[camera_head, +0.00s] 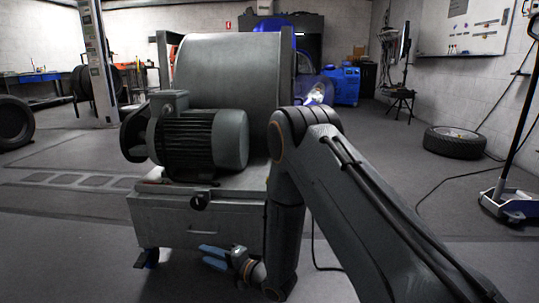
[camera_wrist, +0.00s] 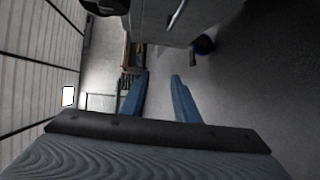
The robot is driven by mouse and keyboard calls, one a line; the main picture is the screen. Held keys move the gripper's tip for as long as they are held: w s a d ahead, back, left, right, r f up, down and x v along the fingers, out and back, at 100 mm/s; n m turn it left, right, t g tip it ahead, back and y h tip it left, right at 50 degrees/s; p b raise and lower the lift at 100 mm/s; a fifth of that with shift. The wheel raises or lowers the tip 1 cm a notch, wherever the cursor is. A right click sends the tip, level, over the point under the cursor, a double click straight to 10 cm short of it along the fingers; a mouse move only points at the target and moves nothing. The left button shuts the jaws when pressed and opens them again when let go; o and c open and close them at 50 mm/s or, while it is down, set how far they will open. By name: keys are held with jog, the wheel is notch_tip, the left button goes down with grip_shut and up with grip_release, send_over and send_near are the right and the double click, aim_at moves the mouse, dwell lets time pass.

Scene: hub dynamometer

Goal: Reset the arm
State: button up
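My arm crosses the right half of the head view and bends down in front of the dynamometer. My gripper (camera_head: 207,256) is low in front of the dynamometer's cabinet, with its blue fingers pointing left. In the wrist view, my gripper (camera_wrist: 160,78) has its two blue fingers apart with a clear gap. Nothing is held between them. The hub dynamometer (camera_head: 230,80) has a large grey drum and a motor (camera_head: 200,140) on a grey wheeled cabinet (camera_head: 190,222). The cabinet also shows at the top of the wrist view (camera_wrist: 180,18).
A tire (camera_head: 455,142) lies on the floor at the right, near a wheeled stand (camera_head: 510,203). Another tire (camera_head: 14,123) stands at the far left. A blue machine (camera_head: 343,85) is behind the drum. The floor at the left front is clear.

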notch_tip(320, 180, up, 10)
jog(key=d+f+m+h+p, duration=0.1)
jog(key=m+h+p, duration=0.1)
jog(key=m+h, duration=0.35)
jog(key=s+d+r+m+g+h+p, duration=0.1)
jog(key=s+d+r+m+h, duration=0.2)
jog(key=s+d+r+m, duration=0.35)
jog(key=s+d+r+m+g+h+p, duration=0.1)
jog(key=s+d+r+m+g, duration=0.25)
jog(key=s, duration=0.75)
jog(key=s+d+r+m+g+h+p, duration=0.1)
jog(key=s+d+r+m, duration=0.4)
jog(key=s, duration=0.6)
jog(key=s+d+r+m+g+h+p, duration=0.25)
jog(key=s+r, duration=0.25)
jog(key=s, duration=0.6)
jog(key=d+r+m+p, duration=0.2)
jog(key=d+r+p, duration=0.4)
jog(key=r+p, duration=0.3)
jog(key=d+r+m+p, duration=0.2)
jog(key=d+r+p, duration=0.5)
jog(key=p, duration=0.8)
jog(key=d+r+m+h+p, duration=0.1)
jog(key=d+r+m+p, duration=0.2)
jog(key=r+p, duration=0.9)
jog(key=shift+d+r, duration=0.2)
jog(key=shift+d, duration=1.5)
